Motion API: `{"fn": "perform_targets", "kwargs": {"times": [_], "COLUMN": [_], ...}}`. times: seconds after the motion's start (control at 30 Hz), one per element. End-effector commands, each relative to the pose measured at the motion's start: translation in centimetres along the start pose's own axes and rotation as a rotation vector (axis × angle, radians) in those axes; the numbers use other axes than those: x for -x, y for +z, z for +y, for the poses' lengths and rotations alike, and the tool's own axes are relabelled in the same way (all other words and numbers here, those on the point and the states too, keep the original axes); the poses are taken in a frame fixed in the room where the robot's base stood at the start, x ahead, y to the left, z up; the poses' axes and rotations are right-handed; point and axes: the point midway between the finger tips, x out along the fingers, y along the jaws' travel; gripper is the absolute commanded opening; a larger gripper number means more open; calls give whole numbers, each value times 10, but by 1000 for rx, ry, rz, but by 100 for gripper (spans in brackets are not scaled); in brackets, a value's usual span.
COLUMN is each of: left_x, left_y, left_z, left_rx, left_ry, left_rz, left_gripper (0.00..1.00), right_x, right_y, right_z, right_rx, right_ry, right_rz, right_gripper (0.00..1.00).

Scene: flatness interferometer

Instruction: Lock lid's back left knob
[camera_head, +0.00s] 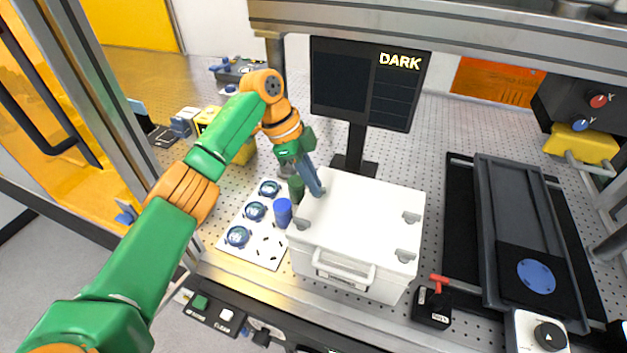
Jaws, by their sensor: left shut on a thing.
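A white box with a closed white lid (362,215) stands on the perforated table. My left gripper (318,191) reaches down from the upper left to the lid's back left corner. Its fingers are shut on the back left knob, which they mostly hide, so its turn cannot be told. Two grey knobs show on the lid's right side, one farther back (411,217) and one nearer the front (405,255). A handle (343,270) is on the box's front. My right gripper is not in view.
A white plate (262,245) with several round blue parts lies left of the box, with a blue cylinder (283,213) between. A monitor (365,85) reading DARK stands behind. A dark rail stage (525,225) and a red-handled switch (433,303) are at right.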

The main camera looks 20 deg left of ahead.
Motion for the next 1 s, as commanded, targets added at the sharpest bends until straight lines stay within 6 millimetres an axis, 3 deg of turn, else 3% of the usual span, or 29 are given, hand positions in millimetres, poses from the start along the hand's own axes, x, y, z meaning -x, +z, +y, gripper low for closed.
{"fn": "perform_targets", "kwargs": {"times": [0.33,0.9,0.93,1.0], "left_x": [2,3,3,3], "left_y": [-2,-2,-2,-1], "left_z": [-3,-4,-4,-4], "left_rx": [-126,-153,-153,-152], "left_ry": [45,52,51,52], "left_rz": [3,2,2,2], "left_gripper": [0,0,15,34], "right_x": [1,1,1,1], "right_y": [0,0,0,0], "right_z": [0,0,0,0], "right_rx": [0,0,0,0], "right_ry": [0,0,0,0], "right_rz": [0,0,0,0], "right_gripper": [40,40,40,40]}}
